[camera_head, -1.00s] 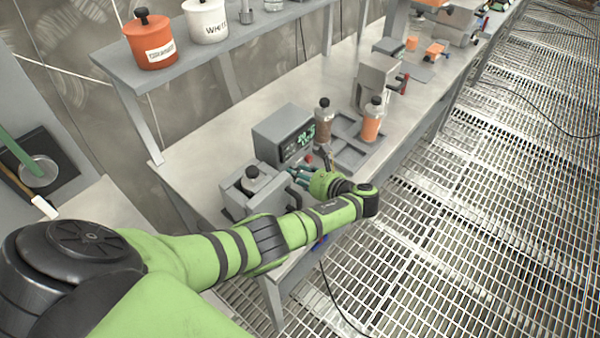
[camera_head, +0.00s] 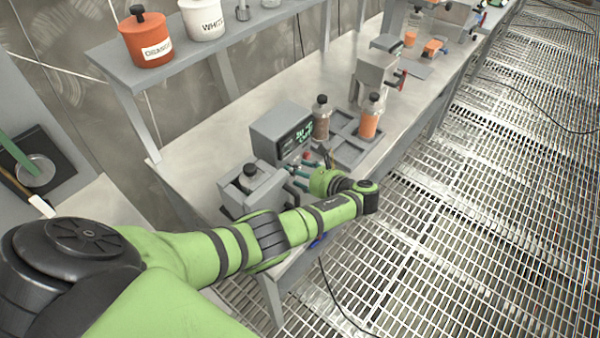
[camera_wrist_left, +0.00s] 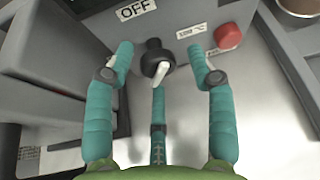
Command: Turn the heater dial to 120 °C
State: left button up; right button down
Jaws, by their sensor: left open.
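The heater (camera_head: 280,130) is a grey box with a dark display showing green digits, standing on the bench. An "OFF" label (camera_wrist_left: 138,9) sits above the dial. My left gripper (camera_wrist_left: 162,70) is open, with teal fingers to the left and right of the dial and a third below it. I see no finger clearly touching the dial. In the head view my left gripper (camera_head: 308,176) is at the heater's front, partly hidden by my wrist.
A red button (camera_wrist_left: 228,37) is right of the dial, close to the right finger. A grey block-like unit with a black-capped bottle (camera_head: 250,178) stands left of the gripper.

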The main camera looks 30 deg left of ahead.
pick_arm(q)
jog(key=v, duration=1.2)
jog(key=shift+w+f, duration=0.1)
